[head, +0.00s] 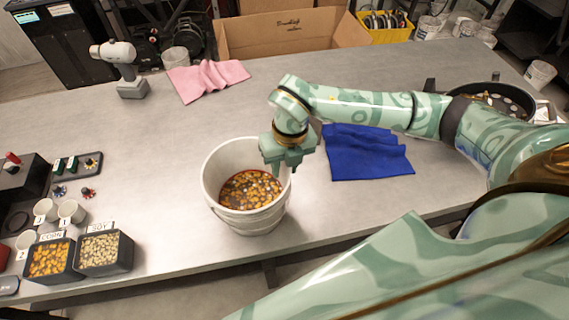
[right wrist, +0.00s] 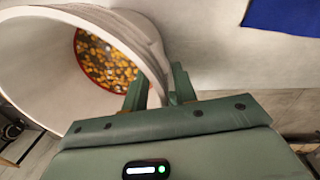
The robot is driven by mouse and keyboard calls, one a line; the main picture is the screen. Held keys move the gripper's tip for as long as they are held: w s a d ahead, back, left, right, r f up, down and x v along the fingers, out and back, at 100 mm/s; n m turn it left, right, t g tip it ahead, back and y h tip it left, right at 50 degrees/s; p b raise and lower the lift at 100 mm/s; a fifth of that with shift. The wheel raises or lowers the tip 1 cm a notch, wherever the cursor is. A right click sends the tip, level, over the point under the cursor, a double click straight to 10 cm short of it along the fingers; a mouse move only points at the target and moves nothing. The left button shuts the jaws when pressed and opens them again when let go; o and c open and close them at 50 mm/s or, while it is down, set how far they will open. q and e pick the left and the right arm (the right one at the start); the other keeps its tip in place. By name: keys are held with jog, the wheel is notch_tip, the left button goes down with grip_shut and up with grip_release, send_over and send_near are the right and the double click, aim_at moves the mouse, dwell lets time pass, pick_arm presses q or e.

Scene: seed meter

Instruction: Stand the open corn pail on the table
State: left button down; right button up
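The open white corn pail (head: 250,222) is at the front middle of the table (head: 340,215), with orange and yellow corn kernels (head: 250,190) inside. It looks about upright. I cannot tell whether its bottom touches the table or hangs just above it. My right gripper (head: 283,166) is at the pail's right rim, pointing down. In the right wrist view, the fingers (right wrist: 158,88) sit one on each side of the pail wall (right wrist: 125,30), gripping the rim. My left gripper is not in view.
Black bins of corn (head: 50,260) and soy (head: 104,252) and small cups (head: 70,211) stand at left. The table's front edge is close to the pail.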

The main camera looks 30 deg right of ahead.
notch_tip(320, 180, up, 12)
jog(key=d, duration=0.1)
dwell(0.5)
dwell(0.5)
